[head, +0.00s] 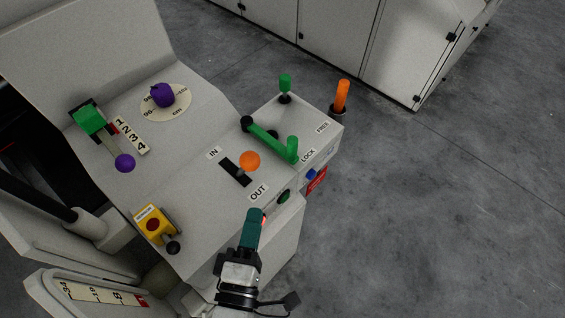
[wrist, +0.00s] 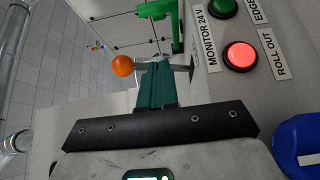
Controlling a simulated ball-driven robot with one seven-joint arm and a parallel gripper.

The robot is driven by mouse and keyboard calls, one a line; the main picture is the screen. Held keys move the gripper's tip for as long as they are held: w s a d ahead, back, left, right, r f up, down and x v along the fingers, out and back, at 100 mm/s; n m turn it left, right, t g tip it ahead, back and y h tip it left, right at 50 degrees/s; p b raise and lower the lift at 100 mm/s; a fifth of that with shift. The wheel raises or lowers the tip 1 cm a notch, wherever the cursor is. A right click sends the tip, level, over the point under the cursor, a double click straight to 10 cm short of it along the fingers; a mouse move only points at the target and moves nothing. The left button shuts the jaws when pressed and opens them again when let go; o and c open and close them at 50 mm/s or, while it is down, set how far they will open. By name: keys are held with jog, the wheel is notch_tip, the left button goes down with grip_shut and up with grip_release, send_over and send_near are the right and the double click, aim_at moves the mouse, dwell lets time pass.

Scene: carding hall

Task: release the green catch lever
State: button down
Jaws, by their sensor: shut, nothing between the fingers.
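The green catch lever (head: 270,138) lies across the console top. It runs from a black pivot at its left to an upright green grip beside the LOCK label (head: 307,156); the FREE label (head: 323,127) is farther up and right. Part of a green lever (wrist: 175,25) shows at the top of the wrist view, cut off by the frame edge. My gripper (head: 255,214) is shut, its teal fingers together and empty, near the console's front edge below the OUT label. It is apart from the lever. The closed fingers (wrist: 155,66) point toward the console in the wrist view.
An orange ball knob (head: 250,161) stands in the IN/OUT slot between my gripper and the lever. A green-topped post (head: 285,84) and an orange handle (head: 342,96) stand beyond. A lit red button (wrist: 239,56) is on the front panel. Open floor lies right.

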jog(key=w, duration=0.3)
jog(key=w+p, duration=0.1)
jog(key=w, duration=0.3)
jog(key=w+d, duration=0.1)
jog(key=w, duration=0.2)
jog(key=shift+w+r+p, duration=0.1)
jog(key=shift+w+p, duration=0.15)
jog(key=shift+p, duration=0.1)
jog(key=shift+w+d+p, duration=0.35)
jog(key=shift+w+d, duration=0.3)
jog(key=shift+d, duration=0.35)
jog(key=shift+w+d, duration=0.45)
jog(key=shift+d, duration=0.05)
